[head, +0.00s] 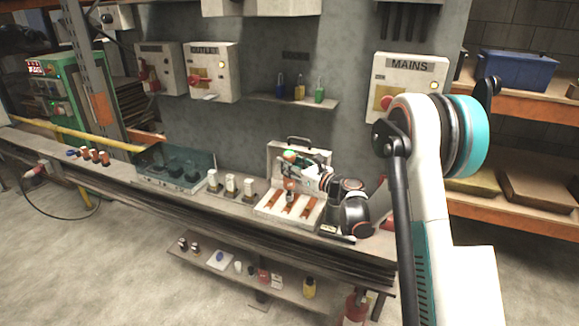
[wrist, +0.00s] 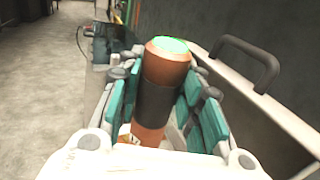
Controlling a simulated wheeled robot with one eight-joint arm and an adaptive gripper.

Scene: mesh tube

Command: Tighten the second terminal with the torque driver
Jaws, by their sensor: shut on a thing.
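The torque driver (wrist: 166,72) is an orange-copper cylinder with a black band and a green top. In the wrist view it stands between the teal finger pads of my gripper (wrist: 164,98), which is shut on it. In the head view my gripper (head: 298,163) is over the open white terminal case (head: 262,211), with the driver's green and orange end showing at its left. Three copper terminal strips lie in the case; the middle one (head: 287,207) is below the gripper. The driver's lower tip is too small to tell, so I cannot say whether it touches a terminal.
Several small copper pieces (head: 95,155) lie at the bench's left. The case's raised lid (wrist: 268,105) with its handle is close on the right in the wrist view.

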